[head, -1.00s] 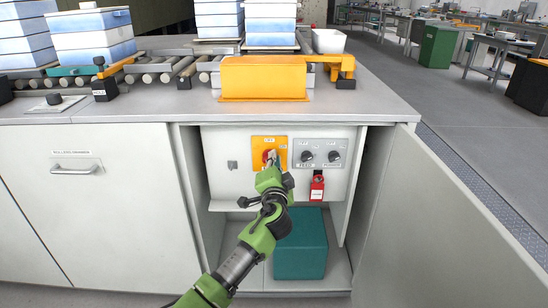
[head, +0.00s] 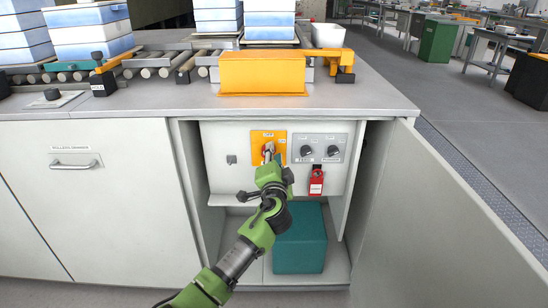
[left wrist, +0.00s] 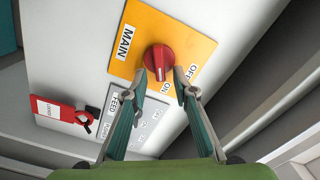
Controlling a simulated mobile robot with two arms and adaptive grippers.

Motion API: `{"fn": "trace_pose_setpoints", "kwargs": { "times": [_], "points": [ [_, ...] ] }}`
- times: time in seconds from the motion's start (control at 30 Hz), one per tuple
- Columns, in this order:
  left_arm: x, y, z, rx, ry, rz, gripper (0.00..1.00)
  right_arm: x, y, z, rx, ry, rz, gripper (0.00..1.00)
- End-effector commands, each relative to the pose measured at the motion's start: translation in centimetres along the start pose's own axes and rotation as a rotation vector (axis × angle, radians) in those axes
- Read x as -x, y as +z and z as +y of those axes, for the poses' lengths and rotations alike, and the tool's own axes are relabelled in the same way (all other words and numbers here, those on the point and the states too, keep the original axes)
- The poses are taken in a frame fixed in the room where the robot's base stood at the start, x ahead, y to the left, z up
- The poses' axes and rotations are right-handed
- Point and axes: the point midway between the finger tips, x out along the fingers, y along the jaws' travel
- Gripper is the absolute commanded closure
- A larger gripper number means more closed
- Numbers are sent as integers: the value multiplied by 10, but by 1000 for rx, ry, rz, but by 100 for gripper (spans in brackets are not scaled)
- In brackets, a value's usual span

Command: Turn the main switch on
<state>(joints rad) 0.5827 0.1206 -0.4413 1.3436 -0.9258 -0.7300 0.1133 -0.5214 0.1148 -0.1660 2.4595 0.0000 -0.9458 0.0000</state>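The main switch is a red rotary knob (left wrist: 158,61) on a yellow plate (left wrist: 137,30) marked MAIN, OFF and ON. In the head view the yellow plate (head: 258,136) is on the panel inside the open cabinet. My left gripper (left wrist: 163,88) is open, with its two fingertips apart at the near side of the knob, one towards each side. I cannot tell whether they touch it. In the head view the left gripper (head: 269,154) covers most of the knob. The knob's exact setting is hard to read. My right gripper is not in view.
A teal box (head: 301,243) stands in the cabinet bottom. The open door (head: 440,225) bounds the right side.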

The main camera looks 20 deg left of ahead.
Motion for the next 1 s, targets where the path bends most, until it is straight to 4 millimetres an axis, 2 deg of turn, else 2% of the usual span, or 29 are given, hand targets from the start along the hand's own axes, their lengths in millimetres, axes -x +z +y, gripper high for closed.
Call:
{"fn": "trace_pose_setpoints", "kwargs": {
  "times": [0.13, 0.27, 0.7, 0.8, 1.0],
  "points": [
    [7, 0, 1, 1, 1, 1, 74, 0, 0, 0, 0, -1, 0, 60],
    [23, 1, 1, 2, 2, 0, 74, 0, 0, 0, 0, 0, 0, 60],
    [101, 1, 1, 1, 2, -1, 74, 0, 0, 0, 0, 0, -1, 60],
    [112, 0, 1, 1, 2, 0, 74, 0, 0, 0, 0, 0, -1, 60],
    [120, 0, 1, -1, 1, 0, 74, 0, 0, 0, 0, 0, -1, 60]
  ]
}}
